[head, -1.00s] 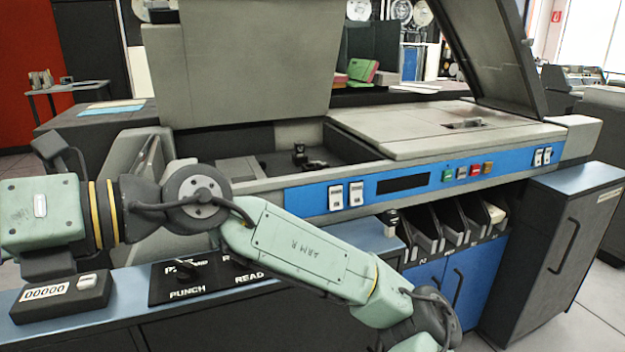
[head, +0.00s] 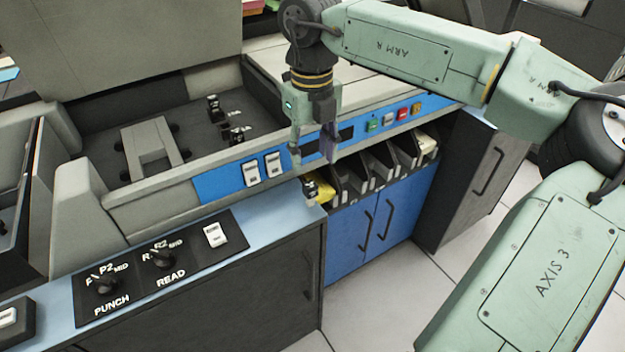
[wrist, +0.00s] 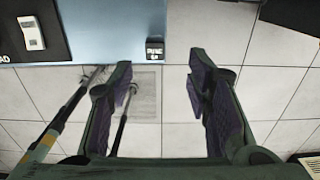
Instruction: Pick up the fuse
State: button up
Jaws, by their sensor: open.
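The fuse (head: 318,189) is a small dark block with a light label and some yellow showing. It sits on the right front corner of the light-blue counter. In the wrist view the fuse (wrist: 155,48) is a small black piece with white lettering at the counter's edge, beyond the fingertips and between their lines. My gripper (head: 314,157) points down, open and empty, and appears just above the fuse in the head view.
The blue-fronted machine (head: 215,184) rises behind the counter (head: 262,226). Dark slanted bins (head: 381,160) stand right of the fuse, above blue cabinet doors (head: 360,228). A panel with punch and read knobs (head: 160,262) lies left. Open tiled floor (head: 400,285) is in front.

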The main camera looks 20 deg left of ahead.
aim_at(310, 184)
jog(key=f, duration=0.4)
jog(key=shift+s, duration=0.25)
notch_tip(310, 184, down, 6)
jog(key=shift+a+r+p, duration=0.15)
jog(key=shift+r+p, duration=0.05)
jog(key=shift+p, duration=0.95)
jog(key=shift+c, duration=0.4)
grip_shut()
jog(key=shift+r, duration=0.1)
